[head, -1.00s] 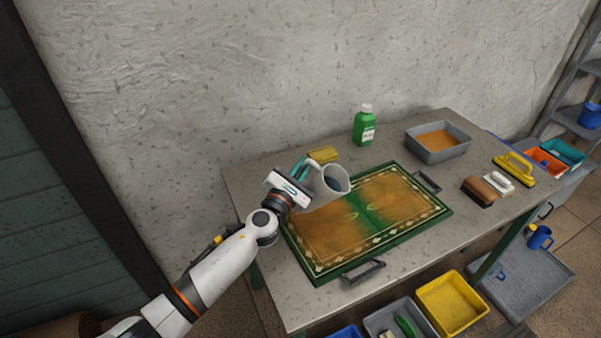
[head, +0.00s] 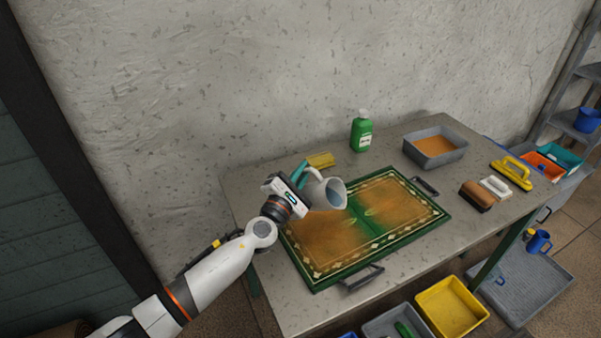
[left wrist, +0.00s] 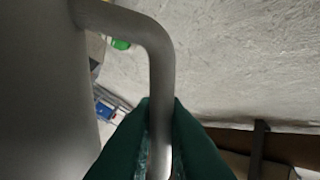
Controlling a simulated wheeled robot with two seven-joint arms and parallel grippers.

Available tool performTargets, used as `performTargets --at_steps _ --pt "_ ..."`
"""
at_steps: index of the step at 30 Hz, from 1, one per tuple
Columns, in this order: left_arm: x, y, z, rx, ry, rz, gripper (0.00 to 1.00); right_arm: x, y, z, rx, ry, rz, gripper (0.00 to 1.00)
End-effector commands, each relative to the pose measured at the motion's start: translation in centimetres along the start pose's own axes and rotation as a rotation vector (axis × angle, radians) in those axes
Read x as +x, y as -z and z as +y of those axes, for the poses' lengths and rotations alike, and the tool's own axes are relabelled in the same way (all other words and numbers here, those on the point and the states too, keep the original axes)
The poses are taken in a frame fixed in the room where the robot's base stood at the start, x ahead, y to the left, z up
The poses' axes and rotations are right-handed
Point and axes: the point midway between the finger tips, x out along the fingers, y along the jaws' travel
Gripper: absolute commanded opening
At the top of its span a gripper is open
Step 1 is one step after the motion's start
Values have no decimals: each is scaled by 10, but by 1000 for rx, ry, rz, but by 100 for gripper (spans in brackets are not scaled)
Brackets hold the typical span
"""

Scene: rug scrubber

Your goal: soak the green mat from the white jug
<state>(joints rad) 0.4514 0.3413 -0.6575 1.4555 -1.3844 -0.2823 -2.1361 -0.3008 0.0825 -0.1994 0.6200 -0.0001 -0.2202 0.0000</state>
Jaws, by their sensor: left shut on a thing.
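The green mat (head: 366,244) lies flat on the table, with a green border and a brown-orange stained middle; a greener patch shows at its centre. The white jug (head: 327,194) is tilted over the back left part of the mat, its mouth facing right and toward me. I cannot make out any stream of water. My left gripper (head: 302,174) is shut on the jug's handle; in the left wrist view the handle (left wrist: 160,80) runs between the teal fingers (left wrist: 160,140), with the jug's wall (left wrist: 40,100) at left. My right gripper is not in view.
A green bottle (head: 361,134), a yellow sponge (head: 321,160) and a grey tub (head: 436,149) of brownish liquid stand behind the mat. Brushes (head: 477,195) and a yellow scrubber (head: 513,172) lie at right. A yellow bin (head: 451,306) stands below the front edge.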

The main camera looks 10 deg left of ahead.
Motion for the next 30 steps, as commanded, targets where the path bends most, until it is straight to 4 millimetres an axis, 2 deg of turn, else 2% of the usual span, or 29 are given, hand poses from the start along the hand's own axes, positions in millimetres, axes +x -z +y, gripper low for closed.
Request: performTargets --at_steps 30 --pt "0 3 2 81 2 17 0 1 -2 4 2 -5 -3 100"
